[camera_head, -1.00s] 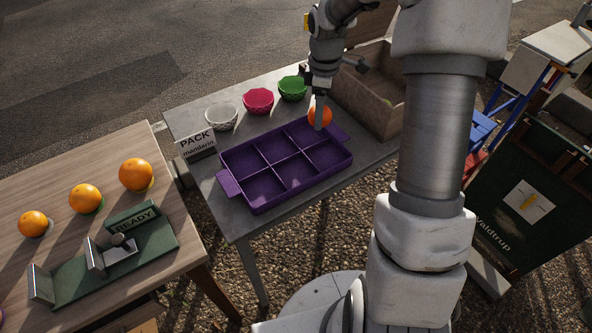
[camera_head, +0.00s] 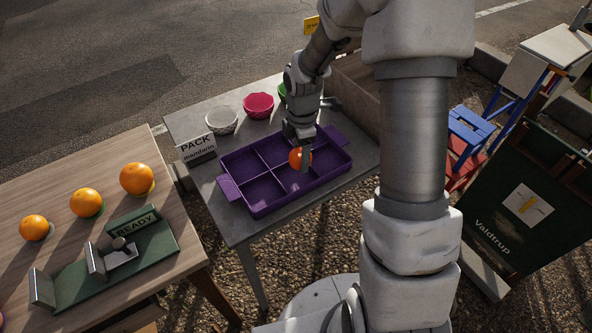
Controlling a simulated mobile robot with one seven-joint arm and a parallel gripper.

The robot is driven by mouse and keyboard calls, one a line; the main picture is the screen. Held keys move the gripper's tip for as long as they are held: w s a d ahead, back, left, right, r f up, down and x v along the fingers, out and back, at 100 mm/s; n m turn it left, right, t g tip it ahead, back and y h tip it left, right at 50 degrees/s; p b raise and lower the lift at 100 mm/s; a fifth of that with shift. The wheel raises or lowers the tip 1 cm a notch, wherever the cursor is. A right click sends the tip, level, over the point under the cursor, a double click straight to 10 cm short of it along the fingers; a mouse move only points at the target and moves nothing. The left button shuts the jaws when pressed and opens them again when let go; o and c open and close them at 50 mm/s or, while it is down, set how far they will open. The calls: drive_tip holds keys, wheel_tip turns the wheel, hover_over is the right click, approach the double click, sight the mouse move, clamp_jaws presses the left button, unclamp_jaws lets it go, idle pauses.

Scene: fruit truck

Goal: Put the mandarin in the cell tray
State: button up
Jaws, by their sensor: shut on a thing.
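The mandarin (camera_head: 295,158) is a small orange fruit held in my gripper (camera_head: 304,160). My gripper is shut on it, and a finger hides its right side. The purple cell tray (camera_head: 228,189) lies on the grey table, with several square cells and a handle at each end. The mandarin shows over the middle of the tray, near its inner dividers. I cannot tell whether it touches the tray or which cell it is over. The cells at the left and front look empty.
A sign reading "PACK mandarin" (camera_head: 197,147) stands left of the tray. White (camera_head: 222,120), pink (camera_head: 258,105) and partly hidden green (camera_head: 282,91) bowls stand behind it. A wooden crate (camera_head: 355,92) is behind my arm. Larger oranges (camera_head: 136,178) and a "READY" stand (camera_head: 130,268) occupy the left wooden table (camera_head: 60,175).

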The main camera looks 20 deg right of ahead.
drive_tip(key=shift+s+a+f, duration=0.35)
drive_tip(key=shift+a+f, duration=0.1)
drive_tip(key=shift+a, duration=0.25)
drive_tip(key=shift+f+b, duration=0.3)
drive_tip(key=shift+f, duration=1.7)
drive_tip(key=shift+f, duration=0.15)
drive_tip(key=o, duration=1.1)
